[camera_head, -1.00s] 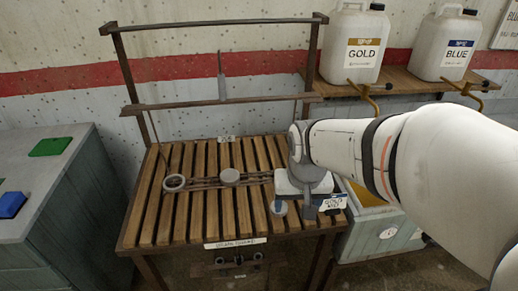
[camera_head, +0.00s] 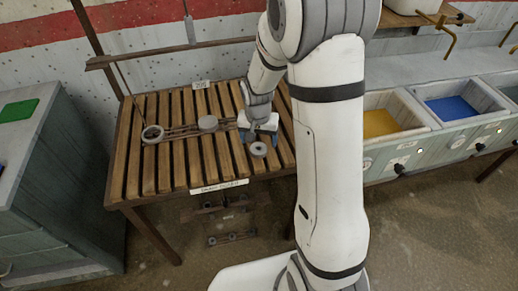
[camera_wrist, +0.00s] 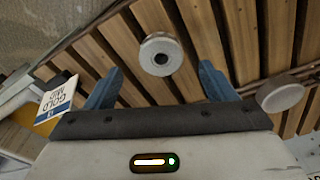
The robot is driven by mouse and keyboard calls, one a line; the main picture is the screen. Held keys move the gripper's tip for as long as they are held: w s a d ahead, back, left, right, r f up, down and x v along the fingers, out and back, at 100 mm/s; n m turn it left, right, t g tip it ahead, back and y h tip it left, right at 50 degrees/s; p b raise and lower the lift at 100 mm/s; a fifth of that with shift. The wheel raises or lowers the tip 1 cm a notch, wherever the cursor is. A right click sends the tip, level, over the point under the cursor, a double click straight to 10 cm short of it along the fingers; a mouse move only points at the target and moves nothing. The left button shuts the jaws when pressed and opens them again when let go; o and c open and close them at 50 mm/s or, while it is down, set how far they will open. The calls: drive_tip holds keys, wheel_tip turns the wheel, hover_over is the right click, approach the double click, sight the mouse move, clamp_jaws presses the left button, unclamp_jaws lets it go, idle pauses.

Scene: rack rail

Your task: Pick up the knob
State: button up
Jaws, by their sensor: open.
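A round grey knob-like piece (camera_head: 258,149) with a dark central hole sits on the slatted wooden table (camera_head: 160,168), near its front right part. In the wrist view the same piece (camera_wrist: 160,41) shows ahead, between the lines of my two fingers. My gripper (camera_head: 252,134) is just behind it in the head view. In the wrist view my gripper (camera_wrist: 160,72) has its blue fingers wide apart with nothing between them. A second grey disc (camera_head: 207,123) lies on the rail to the left; it shows at the right in the wrist view (camera_wrist: 281,95).
A grey ring (camera_head: 152,133) sits at the rail's left end. Bins with yellow (camera_head: 380,123) and blue (camera_head: 452,108) contents stand to the right. A grey cabinet (camera_head: 50,190) stands at the left. The front left slats are clear.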

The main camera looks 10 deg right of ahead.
sight(259, 145)
drive_tip(key=f, duration=0.4)
drive_tip(key=shift+w, duration=0.3)
drive_tip(key=c, duration=1.1)
